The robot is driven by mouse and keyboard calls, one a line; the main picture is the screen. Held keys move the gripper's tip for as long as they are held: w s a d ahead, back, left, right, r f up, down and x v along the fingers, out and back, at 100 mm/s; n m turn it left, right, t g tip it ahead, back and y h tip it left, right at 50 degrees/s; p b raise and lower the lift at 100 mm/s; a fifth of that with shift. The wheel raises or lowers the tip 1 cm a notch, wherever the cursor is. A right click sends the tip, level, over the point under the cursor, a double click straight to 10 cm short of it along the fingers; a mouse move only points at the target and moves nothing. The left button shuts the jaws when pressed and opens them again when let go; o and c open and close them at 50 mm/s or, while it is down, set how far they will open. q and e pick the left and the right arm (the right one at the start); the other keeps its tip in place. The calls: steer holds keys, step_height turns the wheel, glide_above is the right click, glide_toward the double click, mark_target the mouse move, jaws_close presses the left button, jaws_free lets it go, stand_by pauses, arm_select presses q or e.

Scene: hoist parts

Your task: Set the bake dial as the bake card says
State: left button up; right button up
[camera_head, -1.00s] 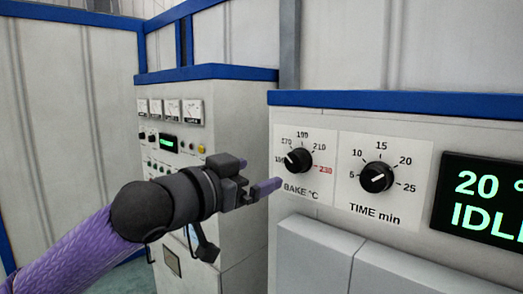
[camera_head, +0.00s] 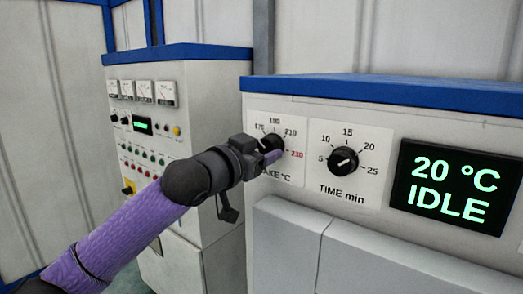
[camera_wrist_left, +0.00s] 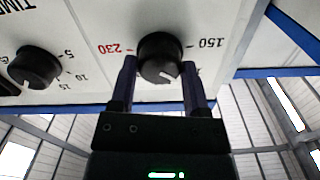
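The bake dial is a black round knob (camera_head: 271,142) on a white panel marked 170, 190, 210 and a red 230; my left gripper partly covers it. In the left wrist view the knob (camera_wrist_left: 160,55) shows a white pointer mark toward lower right, on the 150 side of the scale; the exact value is unclear. My left gripper (camera_head: 268,156) is at the dial. In the wrist view its purple fingers (camera_wrist_left: 159,68) stand apart on either side of the knob; contact cannot be told. My right gripper and the bake card are not in view.
The time dial (camera_head: 343,160) sits close right of the bake dial. A display (camera_head: 452,187) reads 20 °C IDLE. A grey cabinet (camera_head: 205,95) with gauges, buttons and lamps stands behind left. Light grey panels (camera_head: 355,258) protrude below the dials.

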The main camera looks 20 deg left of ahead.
arm_select(q)
steer(key=c, duration=0.5)
steer(key=shift+o, duration=0.2)
steer(key=shift+r+m+p, duration=0.15)
steer(key=shift+m+p, duration=0.85)
steer(key=shift+p, duration=0.2)
steer(key=m+p, duration=0.2)
steer(key=shift+m, duration=0.3)
steer(key=m+p, duration=0.3)
steer(key=shift+m+p, duration=0.75)
steer(key=shift+m, duration=0.35)
steer(key=o, duration=1.3)
